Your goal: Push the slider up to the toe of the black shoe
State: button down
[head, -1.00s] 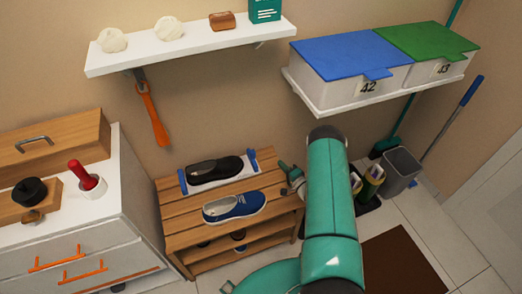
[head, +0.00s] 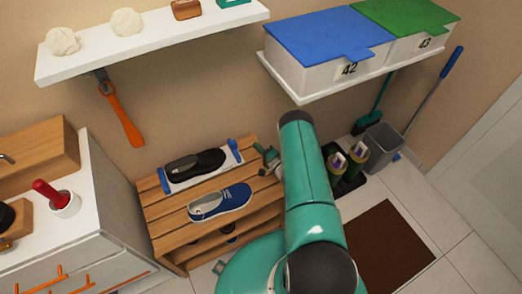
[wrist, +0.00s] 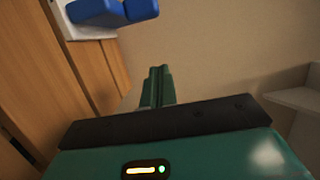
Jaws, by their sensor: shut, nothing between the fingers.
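The black shoe (head: 195,165) lies on a white board (head: 205,176) with a blue block (head: 163,180) at its left end. The blue slider (head: 235,149) stands at the board's right end, past the shoe's toe, with a gap of white board between. In the wrist view, blue parts of the slider (wrist: 95,13) show at the upper left on the white board (wrist: 80,31); the shoe is out of that view. My gripper (head: 267,157) is just right of the slider and looks apart from it. Its fingers (wrist: 157,84) are together and empty.
The board lies on a slatted wooden rack (head: 165,222), with a blue shoe (head: 220,203) in front. A white shelf with boxes (head: 325,84) hangs above right. A dark tray (head: 350,182) with bottles and a grey bin (head: 378,148) stand right of my arm.

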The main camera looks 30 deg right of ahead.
aim_at(235, 146)
jog(key=x, duration=0.5)
jog(key=shift+w+a, duration=0.15)
jog(key=shift+w, duration=0.05)
jog(key=a, duration=0.2)
jog(key=shift+s+a, duration=0.15)
jog(key=shift+a, duration=0.7)
jog(key=a, duration=0.3)
jog(key=shift+a, duration=0.35)
jog(key=shift+d, duration=0.15)
